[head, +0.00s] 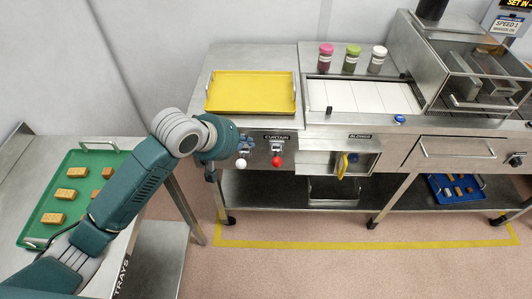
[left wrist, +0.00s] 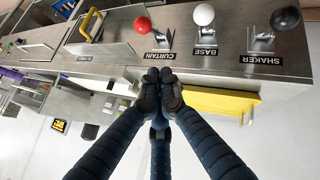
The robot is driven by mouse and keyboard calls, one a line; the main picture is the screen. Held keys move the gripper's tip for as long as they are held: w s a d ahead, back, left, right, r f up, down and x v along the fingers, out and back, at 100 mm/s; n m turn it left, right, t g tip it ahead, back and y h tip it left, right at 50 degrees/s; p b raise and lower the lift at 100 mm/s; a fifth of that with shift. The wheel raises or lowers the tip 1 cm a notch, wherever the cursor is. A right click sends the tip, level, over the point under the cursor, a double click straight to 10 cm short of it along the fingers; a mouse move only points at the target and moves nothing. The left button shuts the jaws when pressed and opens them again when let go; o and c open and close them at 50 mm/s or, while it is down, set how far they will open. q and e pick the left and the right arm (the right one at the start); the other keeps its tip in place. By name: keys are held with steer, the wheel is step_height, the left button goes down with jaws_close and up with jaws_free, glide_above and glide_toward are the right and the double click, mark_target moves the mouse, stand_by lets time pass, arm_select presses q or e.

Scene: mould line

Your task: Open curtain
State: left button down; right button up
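The curtain lever has a red knob (head: 276,161) and hangs on the steel front panel under a CURTAIN label (head: 277,138). In the left wrist view the red knob (left wrist: 143,26) is at the top, with its label (left wrist: 157,56) inverted. My left gripper (left wrist: 160,76) has its dark fingers together and empty, below the CURTAIN label in that view and apart from the knob. In the head view my left gripper (head: 245,143) is at the panel, left of the red knob, partly hidden by my wrist. My right gripper is not in view.
A white BASE knob (head: 240,163) is close to the left of the red one. A black SHAKER knob (left wrist: 287,18) is beyond it. A yellow tray (head: 250,112) lies above the panel. A green tray (head: 38,222) of bars is at left.

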arm_select(q)
steer(key=w+d+f+p, duration=0.2)
steer(key=d+f, duration=0.3)
steer(key=f, duration=0.4)
steer(key=shift+w+d+f, duration=0.15)
steer(key=shift+w+d, duration=0.05)
steer(key=shift+w, duration=0.65)
steer(key=shift+s+f+t, duration=0.35)
steer(key=shift+t, duration=0.05)
steer(key=shift+b, duration=0.3)
steer(key=shift+f, duration=0.1)
